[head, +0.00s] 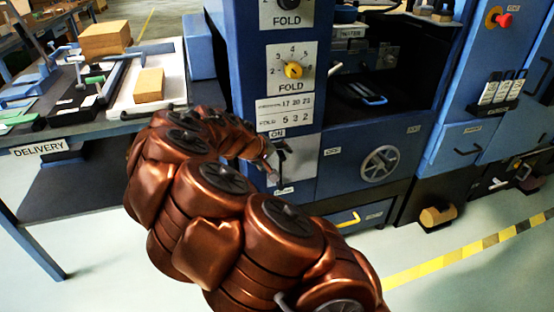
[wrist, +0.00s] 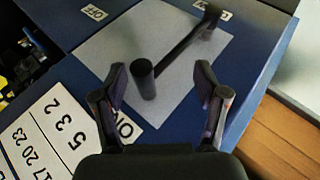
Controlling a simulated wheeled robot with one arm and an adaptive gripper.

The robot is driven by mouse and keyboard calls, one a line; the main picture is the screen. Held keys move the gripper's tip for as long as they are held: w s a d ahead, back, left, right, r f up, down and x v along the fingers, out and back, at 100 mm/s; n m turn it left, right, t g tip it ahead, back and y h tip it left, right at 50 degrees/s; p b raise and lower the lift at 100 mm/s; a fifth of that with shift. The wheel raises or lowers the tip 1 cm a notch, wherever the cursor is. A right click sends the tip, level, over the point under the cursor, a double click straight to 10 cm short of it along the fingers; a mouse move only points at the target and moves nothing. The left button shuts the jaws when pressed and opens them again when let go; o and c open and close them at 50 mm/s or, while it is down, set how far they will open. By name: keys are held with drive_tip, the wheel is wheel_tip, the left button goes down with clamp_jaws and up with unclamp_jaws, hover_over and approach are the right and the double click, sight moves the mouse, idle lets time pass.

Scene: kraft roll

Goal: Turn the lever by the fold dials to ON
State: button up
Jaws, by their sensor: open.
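The black lever (wrist: 178,50) sits on a light square plate on the blue cabinet, below the fold dials. In the wrist view its bar runs from a thick round end near my fingers to a smaller end at the plate's upper right. I cannot tell which end is the pivot. The ON label (wrist: 125,128) is by the plate's lower corner; it also shows in the head view (head: 278,133). My gripper (wrist: 160,82) is open, with the round end between or just beyond its fingertips. Contact is unclear. In the head view my gripper (head: 270,160) is at the plate, partly hidden.
The fold dial (head: 293,70) and a number card (head: 285,110) are above the plate. A handwheel (head: 380,163) is to its right, with an OFF label (wrist: 95,12) nearby. The delivery table (head: 120,125) stands at the left.

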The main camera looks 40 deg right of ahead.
drive_tip(key=v, duration=1.1)
drive_tip(key=shift+a+r, duration=0.1)
drive_tip(key=s+a+r+m+g+y+p, duration=0.1)
drive_tip(key=s+a+r+y+p, duration=0.3)
drive_tip(key=s+r+p, duration=1)
drive_tip(key=s+a+r+n+g+y+p, duration=0.1)
drive_tip(key=s+a+r+p, duration=0.3)
drive_tip(key=s, duration=0.5)
drive_tip(key=s+a+r+n+g+y+p, duration=0.1)
drive_tip(key=s+a+r+y+p, duration=0.3)
drive_tip(key=s+a+p, duration=0.5)
drive_tip(key=shift+r+n+g+p, duration=0.4)
drive_tip(key=shift+r+n+p, duration=0.2)
drive_tip(key=shift+p, duration=0.25)
